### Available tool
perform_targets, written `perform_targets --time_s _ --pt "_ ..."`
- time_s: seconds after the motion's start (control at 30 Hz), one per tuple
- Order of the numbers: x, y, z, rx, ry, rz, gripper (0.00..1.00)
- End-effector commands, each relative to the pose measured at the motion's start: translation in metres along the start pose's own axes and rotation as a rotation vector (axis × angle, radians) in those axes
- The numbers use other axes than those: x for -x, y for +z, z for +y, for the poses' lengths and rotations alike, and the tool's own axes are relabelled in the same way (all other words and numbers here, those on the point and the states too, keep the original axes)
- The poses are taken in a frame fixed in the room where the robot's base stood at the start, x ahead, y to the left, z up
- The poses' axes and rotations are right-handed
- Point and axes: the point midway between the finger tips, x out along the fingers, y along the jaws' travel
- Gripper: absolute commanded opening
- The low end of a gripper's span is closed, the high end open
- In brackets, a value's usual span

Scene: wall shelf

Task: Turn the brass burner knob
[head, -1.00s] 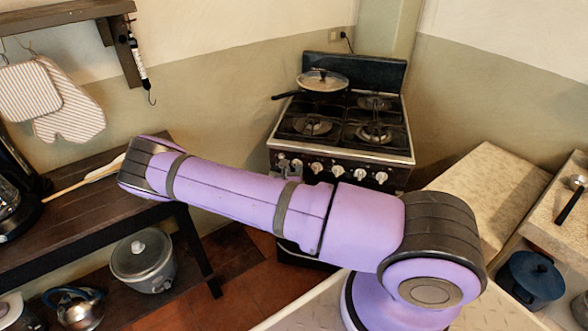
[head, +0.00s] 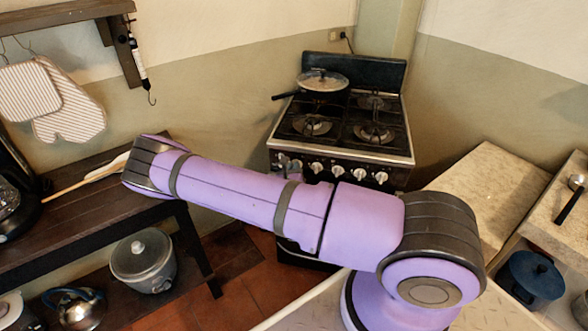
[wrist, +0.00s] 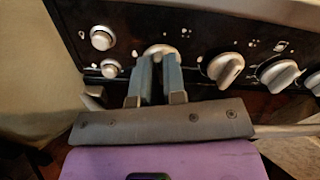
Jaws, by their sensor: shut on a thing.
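The stove (head: 340,155) has a row of pale, silvery knobs on its dark front panel; none looks clearly brass. In the wrist view, my gripper (wrist: 158,62) is shut on a round knob (wrist: 160,48) at the left end of the row. The fingers sit on either side of it and hide its lower part. The neighbouring knobs (wrist: 225,68) to the right are free. In the head view, my arm largely hides the gripper at the panel's left end.
A lidded pan (head: 322,81) stands on the back left burner. Two small round buttons (wrist: 102,39) lie left of the held knob. A wooden bench (head: 90,215) stands left and a pale counter (head: 487,195) right of the stove.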

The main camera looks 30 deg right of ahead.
Motion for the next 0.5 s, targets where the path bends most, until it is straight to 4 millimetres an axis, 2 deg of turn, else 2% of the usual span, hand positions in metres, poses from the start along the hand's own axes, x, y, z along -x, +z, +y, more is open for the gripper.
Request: perform_targets --time_s 0.27,0.5 --pt "0.0002 -0.0007 0.0014 0.143 0.001 0.001 0.0" --pt "0.0003 -0.0013 0.0031 0.359 0.001 0.001 0.0"
